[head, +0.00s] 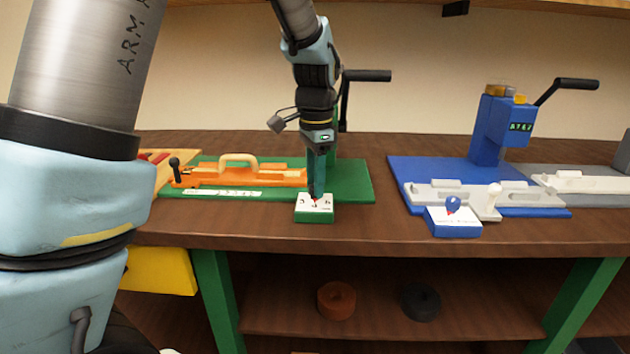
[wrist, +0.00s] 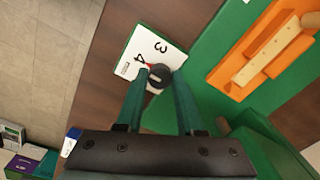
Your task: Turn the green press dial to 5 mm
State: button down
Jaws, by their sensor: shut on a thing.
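The green press dial is a small block with a white face (head: 322,212) and a green base, at the front edge of the green press's base plate. My gripper (head: 315,193) reaches down onto the dial from above. In the wrist view its green fingers (wrist: 157,76) are shut on the knob's sides.
Behind the dial lies the green base plate (head: 352,182) with an orange fixture (head: 240,177). A blue press (head: 500,130) with its own blue dial (head: 453,222) stands to the right. The table's front edge is close to the dial. Bare wood separates the two presses.

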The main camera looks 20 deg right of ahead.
jog(key=shift+n+p, duration=0.3)
jog(key=shift+n, duration=0.1)
jog(key=shift+r+n+p, duration=0.1)
jog(key=shift+n+p, duration=0.55)
jog(key=shift+n, duration=0.25)
jog(key=n+p, duration=0.2)
jog(key=n, duration=0.1)
jog(key=shift+n, duration=0.3)
jog(key=n+p, duration=0.2)
jog(key=n, duration=0.3)
jog(key=shift+n+p, duration=0.3)
jog(key=c, duration=0.5)
grip_release()
jog(key=shift+d, duration=0.1)
